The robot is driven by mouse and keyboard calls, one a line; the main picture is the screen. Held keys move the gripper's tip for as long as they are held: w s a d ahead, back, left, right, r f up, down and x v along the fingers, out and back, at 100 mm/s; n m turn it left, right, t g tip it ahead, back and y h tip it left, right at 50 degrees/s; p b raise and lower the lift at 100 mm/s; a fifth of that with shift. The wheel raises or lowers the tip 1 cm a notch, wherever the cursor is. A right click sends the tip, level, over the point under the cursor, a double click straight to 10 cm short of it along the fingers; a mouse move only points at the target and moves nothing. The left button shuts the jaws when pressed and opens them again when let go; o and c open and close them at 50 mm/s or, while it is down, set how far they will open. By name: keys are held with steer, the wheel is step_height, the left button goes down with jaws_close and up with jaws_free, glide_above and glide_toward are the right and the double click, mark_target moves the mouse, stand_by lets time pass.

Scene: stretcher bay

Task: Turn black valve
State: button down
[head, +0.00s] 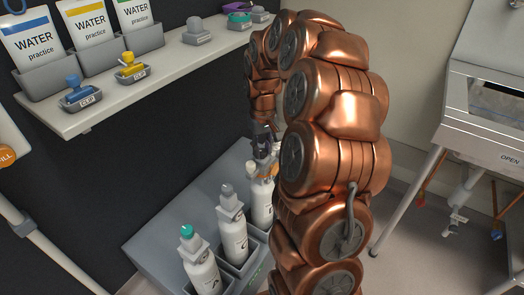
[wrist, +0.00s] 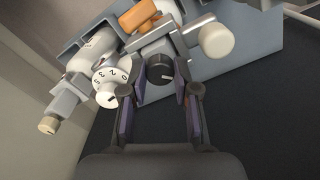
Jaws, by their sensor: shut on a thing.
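The black valve (wrist: 160,68) is a round black knob with a pale mark on its face, in the upper middle of the wrist view. My gripper (wrist: 161,88) has one finger on each side of it and is shut on it. In the head view my gripper (head: 263,142) points down at the top of the farthest white bottle (head: 261,204) in the grey rack. The black valve cannot be made out there, behind my gripper and arm.
A white numbered dial (wrist: 112,78), an orange handle (wrist: 138,15) and a cream knob (wrist: 215,40) crowd the valve. Other bottles (head: 201,270) stand in the grey rack (head: 160,245). A shelf (head: 110,105) with water pouches is at left, a clear-sided cabinet (head: 490,110) at right.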

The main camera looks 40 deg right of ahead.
mark_target(262, 151)
steer(key=m, duration=0.4)
steer(key=shift+m+b, duration=0.3)
steer(key=shift+b, duration=0.05)
steer(key=shift+m, duration=2.3)
steer(key=c, duration=0.9)
jaws_free()
steer(key=shift+o, duration=0.2)
steer(key=shift+r, duration=0.15)
step_height(262, 151, up, 12)
